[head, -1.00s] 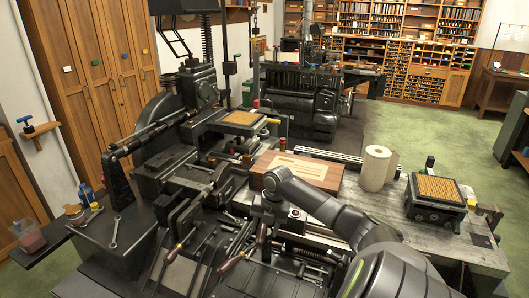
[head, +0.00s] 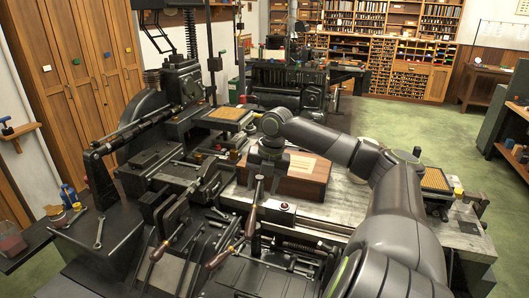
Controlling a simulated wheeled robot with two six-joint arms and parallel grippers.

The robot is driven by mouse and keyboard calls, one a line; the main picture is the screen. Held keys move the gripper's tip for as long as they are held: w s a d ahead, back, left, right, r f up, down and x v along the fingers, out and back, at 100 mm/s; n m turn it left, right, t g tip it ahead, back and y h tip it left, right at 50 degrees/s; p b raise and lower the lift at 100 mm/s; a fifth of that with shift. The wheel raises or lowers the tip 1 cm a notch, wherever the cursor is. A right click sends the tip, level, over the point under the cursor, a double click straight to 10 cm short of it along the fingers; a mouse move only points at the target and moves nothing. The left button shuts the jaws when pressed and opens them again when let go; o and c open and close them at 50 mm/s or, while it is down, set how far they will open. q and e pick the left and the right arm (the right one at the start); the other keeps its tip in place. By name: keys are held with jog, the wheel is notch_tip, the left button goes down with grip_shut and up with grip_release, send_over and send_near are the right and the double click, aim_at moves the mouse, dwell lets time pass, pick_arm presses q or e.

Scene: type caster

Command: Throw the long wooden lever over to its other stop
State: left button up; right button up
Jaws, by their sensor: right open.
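Several levers with wooden handles stand at the front of the black machine. One wooden handle (head: 220,258) slants at the front centre, and another (head: 159,250) slants to its left. A third, upright wooden grip (head: 250,222) stands just right of and behind the centre one. I cannot tell for sure which is the long lever. My right gripper (head: 266,172) is open, pointing down above the machine, behind the upright grip and beside the wooden block. Its fingertips are small and partly hidden, and I see nothing held. My left gripper is not in view.
A wooden block (head: 305,186) lies on the grey bench just right of my right gripper. A wrench (head: 99,232) lies at the left. My right arm covers much of the right side.

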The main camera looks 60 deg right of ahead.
jog(key=shift+s+d+r, duration=0.1)
jog(key=shift+s+r, duration=0.05)
jog(key=shift+r, duration=0.6)
jog(key=shift+s+d+r, duration=0.1)
jog(key=shift+r, duration=0.65)
